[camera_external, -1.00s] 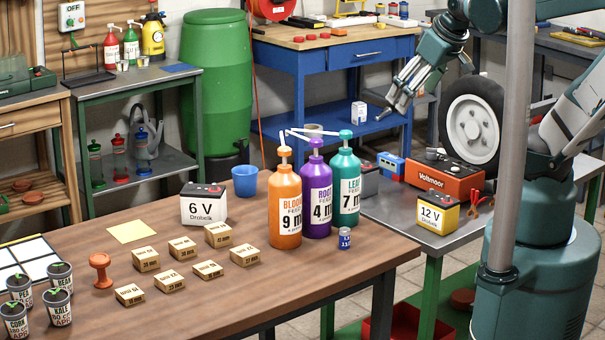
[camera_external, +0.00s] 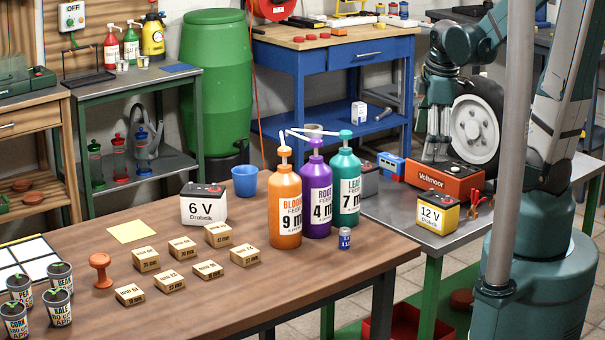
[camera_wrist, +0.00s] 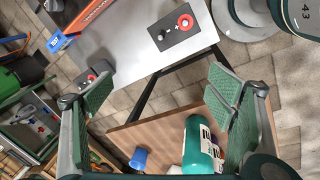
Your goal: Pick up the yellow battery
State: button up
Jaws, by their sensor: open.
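The yellow battery (camera_external: 437,213), marked 12 V with a black top, stands upright near the front edge of the grey metal table (camera_external: 395,212). In the wrist view its black top with a plus sign and red terminal (camera_wrist: 173,31) shows at the upper middle. My gripper (camera_external: 436,155) points down above the back of that table, higher than the battery and apart from it. In the wrist view my gripper (camera_wrist: 163,80) has its two green-padded fingers wide apart with nothing between them. The battery lies beyond the gap between the fingertips.
The orange Voltmoor box (camera_external: 445,180) stands just behind the battery. Red pliers (camera_external: 480,205) lie to its right. A blue box (camera_external: 390,165) and a grey battery (camera_external: 368,181) stand to the left. Tall bottles (camera_external: 344,188) stand on the wooden table.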

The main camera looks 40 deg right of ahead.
aim_at(439, 198)
jog(key=d+f+n, duration=0.1)
jog(key=f, duration=0.2)
jog(key=s+d+f+n+g+b, duration=0.1)
jog(key=f+n, duration=0.1)
jog(key=d+f+n+g, duration=0.1)
jog(key=f+n, duration=0.1)
jog(key=f, duration=0.1)
jog(key=shift+s+d+f+b, duration=0.2)
jog(key=shift+d+f+b, duration=0.1)
jog(key=shift+d+f, duration=0.05)
jog(key=shift+s+d+f+n+g, duration=0.25)
jog(key=shift+f+n+g, duration=0.05)
jog(key=shift+f+n, duration=0.4)
jog(key=shift+f+b, duration=0.5)
jog(key=shift+f, duration=0.75)
jog(key=shift+f, duration=0.15)
jog(key=shift+f+b, duration=1.1)
jog(key=shift+f, duration=1.35)
jog(key=shift+c, duration=0.5)
jog(key=c, duration=1.5)
